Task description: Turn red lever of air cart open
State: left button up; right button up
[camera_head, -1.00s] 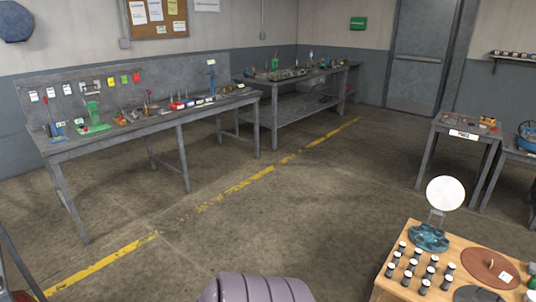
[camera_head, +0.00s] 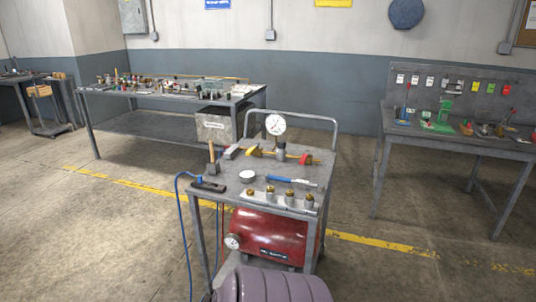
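The air cart (camera_head: 212,198) stands in the middle, a grey metal cart with a red tank (camera_head: 268,238) on its lower level and a tubular handle (camera_head: 335,135) at the back. On its top, a brass pipe fitting carries a white dial gauge (camera_head: 275,124). A small red part (camera_head: 306,158) sits at the right end of this fitting and looks like the red lever. It is too small to tell its exact angle. Neither of my grippers is in view.
The cart top also holds a wooden-handled hammer (camera_head: 211,158), a blue tool (camera_head: 292,181) and several brass fittings. A blue hose (camera_head: 181,225) hangs at its left. Workbenches stand behind left (camera_head: 150,92) and at right (camera_head: 460,140). Floor on both sides is clear.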

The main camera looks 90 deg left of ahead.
aim_at(304, 157)
jog(key=j+u, duration=0.1)
jog(key=u, duration=2.4)
